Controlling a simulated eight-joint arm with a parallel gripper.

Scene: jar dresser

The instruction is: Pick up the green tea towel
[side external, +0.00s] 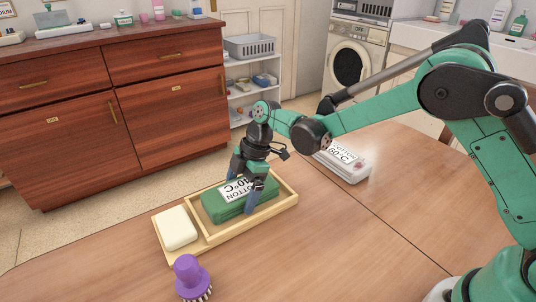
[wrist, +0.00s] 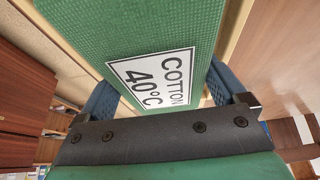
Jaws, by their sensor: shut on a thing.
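The green tea towel (side external: 222,206) is a folded block with a white label reading COTTON 40°C. It sits in the larger compartment of a light wooden tray (side external: 283,203) on the table. In the wrist view the towel (wrist: 200,25) fills the middle of the picture, label towards me. My gripper (side external: 243,188) reaches down over the towel from above. Its blue fingers are shut on the towel, one on each side; both fingers also show in the wrist view (wrist: 160,95). Whether the towel's underside touches the tray floor is hidden.
A cream block (side external: 176,229) lies in the tray's left section. A purple brush (side external: 190,275) stands on the table in front. A pale item labelled COTTON 60°C (side external: 344,163) lies behind, to the right. The table (side external: 330,250) is clear at the front right.

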